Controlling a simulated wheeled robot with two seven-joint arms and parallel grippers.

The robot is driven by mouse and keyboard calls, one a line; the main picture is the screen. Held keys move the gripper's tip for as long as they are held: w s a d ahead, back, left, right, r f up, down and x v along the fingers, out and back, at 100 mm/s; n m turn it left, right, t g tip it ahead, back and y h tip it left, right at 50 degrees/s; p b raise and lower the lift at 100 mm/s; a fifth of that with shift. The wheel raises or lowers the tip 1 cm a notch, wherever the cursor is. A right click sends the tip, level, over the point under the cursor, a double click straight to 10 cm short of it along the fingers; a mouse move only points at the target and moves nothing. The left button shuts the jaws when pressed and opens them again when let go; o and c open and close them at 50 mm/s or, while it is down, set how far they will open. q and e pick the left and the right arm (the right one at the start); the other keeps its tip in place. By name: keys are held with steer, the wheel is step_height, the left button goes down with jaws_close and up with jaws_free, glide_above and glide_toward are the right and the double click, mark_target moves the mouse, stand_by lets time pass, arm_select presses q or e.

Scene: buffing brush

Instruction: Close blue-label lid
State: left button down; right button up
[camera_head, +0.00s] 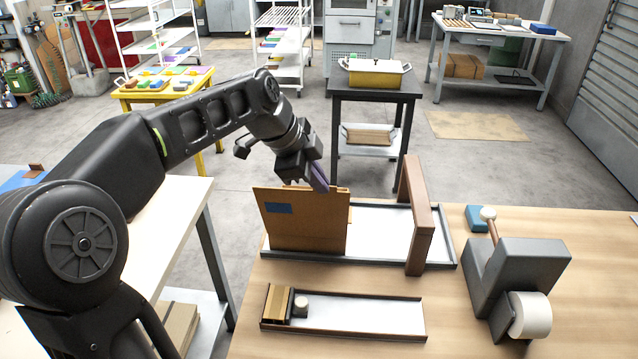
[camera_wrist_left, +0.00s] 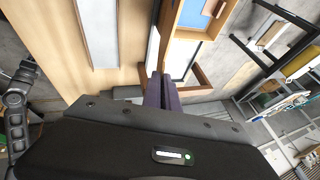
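The blue-label lid (camera_head: 333,217) is a brown panel standing upright at the left part of a white-floored tray (camera_head: 382,232), with a blue label (camera_head: 279,208) near its upper left. My left gripper (camera_head: 318,178) is just behind the lid's top edge, near its right end. Whether it touches the lid cannot be told. In the left wrist view the purple fingers (camera_wrist_left: 162,90) lie close together with nothing visible between them, and the lid (camera_wrist_left: 196,25) with its blue label (camera_wrist_left: 194,13) is beyond them. My right gripper is not seen.
A brown upright board (camera_head: 418,215) stands across the tray's right side. A smaller tray (camera_head: 360,315) with a brown block (camera_head: 277,302) lies in front. A grey tape dispenser (camera_head: 515,275) and a blue block (camera_head: 478,218) are at the right.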

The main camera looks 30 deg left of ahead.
arm_select(q)
steer(key=w+a+p, duration=0.6)
steer(key=w, duration=0.6)
steer(key=shift+w+r, duration=0.15)
steer(key=shift+w, duration=0.25)
steer(key=shift+a, duration=0.1)
steer(key=c, duration=1.6)
jaws_free()
steer(key=shift+c, duration=0.2)
steer(key=shift+r, duration=0.1)
steer(key=b+v, duration=0.1)
steer(key=v, duration=0.6)
steer(key=shift+s+r+b, duration=0.15)
steer(key=shift+r+b, duration=0.05)
steer(key=shift+b, duration=0.1)
